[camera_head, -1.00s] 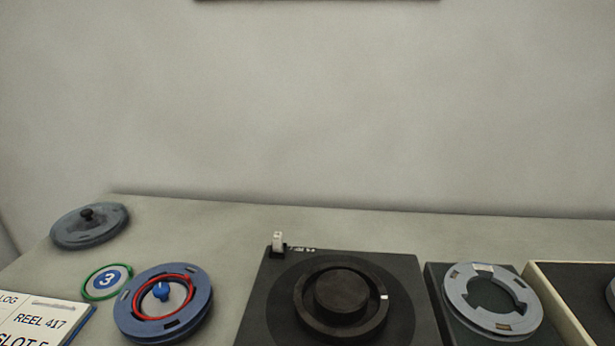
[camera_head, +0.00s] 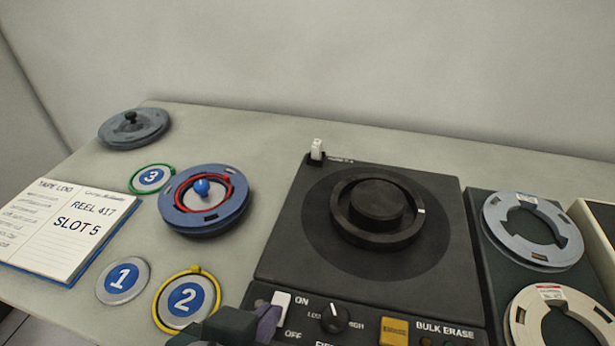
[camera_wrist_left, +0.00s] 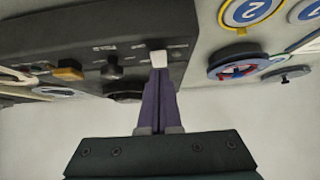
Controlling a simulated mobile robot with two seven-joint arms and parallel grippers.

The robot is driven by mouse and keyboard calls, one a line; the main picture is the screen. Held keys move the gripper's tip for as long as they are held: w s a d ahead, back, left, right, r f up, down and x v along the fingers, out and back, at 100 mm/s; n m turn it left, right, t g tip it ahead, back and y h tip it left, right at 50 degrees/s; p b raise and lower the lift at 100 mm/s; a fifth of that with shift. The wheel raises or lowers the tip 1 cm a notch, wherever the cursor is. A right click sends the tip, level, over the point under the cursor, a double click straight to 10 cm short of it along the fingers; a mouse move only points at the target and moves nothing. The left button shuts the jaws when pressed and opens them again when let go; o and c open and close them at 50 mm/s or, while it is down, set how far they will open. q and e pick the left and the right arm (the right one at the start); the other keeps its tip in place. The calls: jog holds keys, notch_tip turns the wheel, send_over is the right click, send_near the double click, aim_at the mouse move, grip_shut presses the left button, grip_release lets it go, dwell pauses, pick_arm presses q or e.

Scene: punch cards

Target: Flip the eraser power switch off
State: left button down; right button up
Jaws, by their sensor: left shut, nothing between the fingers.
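The bulk eraser (camera_head: 285,235) is a black box with a round dark hub and a front control panel. Its white power switch (camera_head: 281,299) stands beside the ON label, above OFF; how far it is tipped is unclear. The switch also shows in the left wrist view (camera_wrist_left: 158,58). My left gripper (camera_head: 270,318), with purple fingers, is shut and empty just below the switch. In the wrist view its fingertips (camera_wrist_left: 160,71) are at the switch, but I cannot tell if they touch. My right gripper is not in view.
A knob (camera_head: 334,318) and a yellow button (camera_head: 394,331) sit on the same panel. A blue reel (camera_head: 178,218), number discs and an open log book (camera_head: 45,225) lie to the left. A grey reel (camera_head: 497,225) lies to the right.

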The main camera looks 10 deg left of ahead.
pick_arm(q)
jog(key=shift+f, duration=0.7)
jog(key=shift+s+f, duration=0.15)
jog(key=shift+f, duration=0.3)
jog(key=shift+r, duration=0.1)
jog(key=shift+r+p, duration=0.65)
jog(key=shift+r, duration=0.1)
jog(key=shift+r, duration=0.1)
